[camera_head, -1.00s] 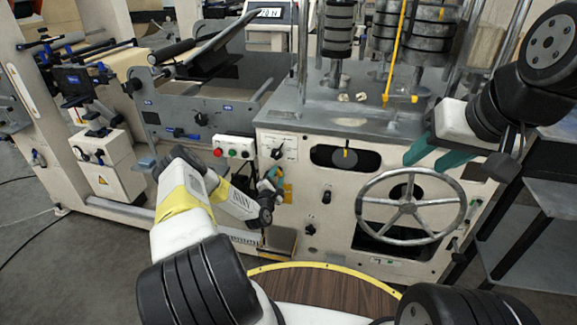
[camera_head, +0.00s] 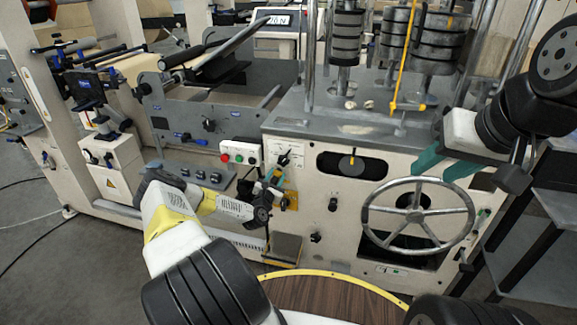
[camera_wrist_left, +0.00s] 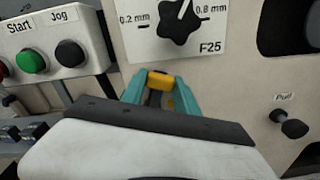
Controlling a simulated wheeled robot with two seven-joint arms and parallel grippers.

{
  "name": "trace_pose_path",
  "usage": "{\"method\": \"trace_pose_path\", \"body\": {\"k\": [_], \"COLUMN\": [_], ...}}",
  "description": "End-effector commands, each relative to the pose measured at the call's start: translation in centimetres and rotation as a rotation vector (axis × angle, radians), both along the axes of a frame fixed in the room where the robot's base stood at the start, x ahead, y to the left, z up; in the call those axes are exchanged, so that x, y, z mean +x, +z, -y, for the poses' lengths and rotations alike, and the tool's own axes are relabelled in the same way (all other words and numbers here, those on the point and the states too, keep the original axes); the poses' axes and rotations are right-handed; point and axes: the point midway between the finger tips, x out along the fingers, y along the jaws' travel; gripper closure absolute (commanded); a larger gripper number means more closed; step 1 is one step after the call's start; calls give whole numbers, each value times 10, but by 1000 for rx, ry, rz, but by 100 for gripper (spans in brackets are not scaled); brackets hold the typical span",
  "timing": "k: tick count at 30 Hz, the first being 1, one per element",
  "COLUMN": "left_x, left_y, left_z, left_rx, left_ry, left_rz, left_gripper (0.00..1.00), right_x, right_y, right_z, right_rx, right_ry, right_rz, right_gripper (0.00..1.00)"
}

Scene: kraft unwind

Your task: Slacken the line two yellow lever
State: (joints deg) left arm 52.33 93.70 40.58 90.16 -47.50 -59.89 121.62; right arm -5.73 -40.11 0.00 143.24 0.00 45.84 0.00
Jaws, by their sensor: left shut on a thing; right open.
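My left gripper (camera_head: 271,183) is at the front panel of the white machine, below the black selector knob. In the left wrist view its teal fingers (camera_wrist_left: 160,92) are closed on a small yellow lever end (camera_wrist_left: 160,80). The fingers and wrist hide the rest of that lever. A yellow plate (camera_head: 291,200) shows beside the gripper in the head view. My right gripper (camera_head: 433,162) is open and empty, in front of the machine above the handwheel, at the right.
A selector knob (camera_wrist_left: 180,24) marked 0.2 mm and 0.8 mm sits just above the left fingers. Start and Jog buttons (camera_wrist_left: 34,60) are left of them, a Pull knob (camera_wrist_left: 290,125) right. The handwheel (camera_head: 418,214) and a tall yellow rod (camera_head: 402,55) stand further right.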

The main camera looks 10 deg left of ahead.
Motion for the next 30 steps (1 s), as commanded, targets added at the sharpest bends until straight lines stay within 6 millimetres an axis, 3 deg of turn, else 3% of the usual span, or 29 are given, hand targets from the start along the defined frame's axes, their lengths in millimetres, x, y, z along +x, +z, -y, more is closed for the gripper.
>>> {"method": "trace_pose_path", "body": {"k": [13,14,16,26,30], "left_x": [-1,-1,-1,-1,-14], "left_y": [-1,-1,-1,0,-1], "left_z": [-1,-1,-1,-1,-1], "left_rx": [-9,-9,-8,-8,-9], "left_ry": [1,1,1,0,0], "left_rz": [-2,-2,-2,-1,-3], "left_gripper": [100,58,44,42,42], "right_x": [0,0,0,0,0], "right_y": [0,0,0,0,0], "right_z": [0,0,0,0,0], "right_rx": [0,0,0,0,0], "right_ry": [0,0,0,0,0], "right_rz": [0,0,0,0,0], "right_gripper": [57,57,57,57,57]}}
